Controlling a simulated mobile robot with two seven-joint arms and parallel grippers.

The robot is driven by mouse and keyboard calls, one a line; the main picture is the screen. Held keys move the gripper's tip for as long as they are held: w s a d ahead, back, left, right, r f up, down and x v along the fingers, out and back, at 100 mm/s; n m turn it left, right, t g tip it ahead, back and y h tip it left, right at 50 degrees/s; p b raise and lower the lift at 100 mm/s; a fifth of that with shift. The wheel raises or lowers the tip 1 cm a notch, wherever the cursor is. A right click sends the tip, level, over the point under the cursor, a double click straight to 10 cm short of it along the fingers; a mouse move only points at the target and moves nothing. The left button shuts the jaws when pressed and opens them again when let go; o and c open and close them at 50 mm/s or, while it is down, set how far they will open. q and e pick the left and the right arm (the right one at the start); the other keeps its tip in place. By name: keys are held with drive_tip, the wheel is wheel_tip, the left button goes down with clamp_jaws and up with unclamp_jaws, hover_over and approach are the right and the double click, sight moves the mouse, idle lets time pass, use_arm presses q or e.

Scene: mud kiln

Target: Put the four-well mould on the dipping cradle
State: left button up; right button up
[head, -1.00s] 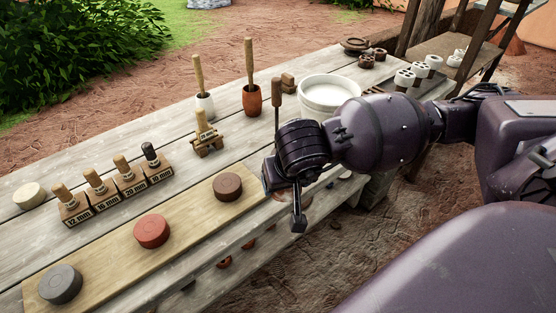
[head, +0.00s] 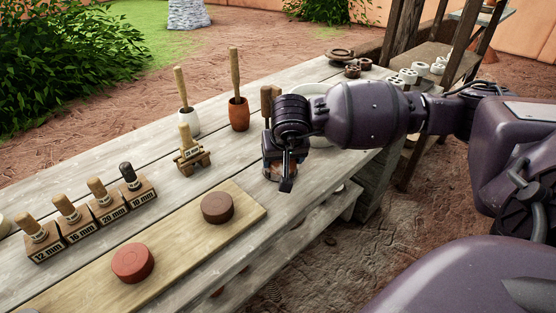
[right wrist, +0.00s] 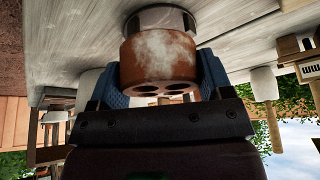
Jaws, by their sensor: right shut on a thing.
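The four-well mould appears to be the short brown-orange cylinder (right wrist: 160,62) with whitish patches in the right wrist view; two dark round wells show in its end. My right gripper (right wrist: 155,88) is shut on it, one blue finger on each side. A grey rounded piece (right wrist: 158,18) meets its other end; I cannot tell whether that is a support under it. In the head view, my right gripper (head: 282,170) is over the table's front part, and the mould (head: 272,172) is mostly hidden behind it. I cannot make out the dipping cradle for certain. My left gripper is not in view.
A wooden post (head: 267,98) and a white bowl (head: 314,90) are partly hidden behind my right wrist. A small wooden trestle (head: 193,160) bears a tagged stamp. Labelled stamp blocks (head: 107,212) stand left. A board (head: 180,252) carries round pucks (head: 217,208).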

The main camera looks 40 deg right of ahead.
drive_tip(key=w, duration=0.1)
drive_tip(key=w+d, duration=0.1)
drive_tip(key=w, duration=0.1)
drive_tip(key=shift+d+f, duration=0.15)
drive_tip(key=shift+d, duration=0.15)
wheel_tip(320, 180, down, 3)
drive_tip(key=shift+s+b, duration=0.1)
drive_tip(key=shift+b, duration=0.35)
drive_tip(key=shift+f, duration=0.2)
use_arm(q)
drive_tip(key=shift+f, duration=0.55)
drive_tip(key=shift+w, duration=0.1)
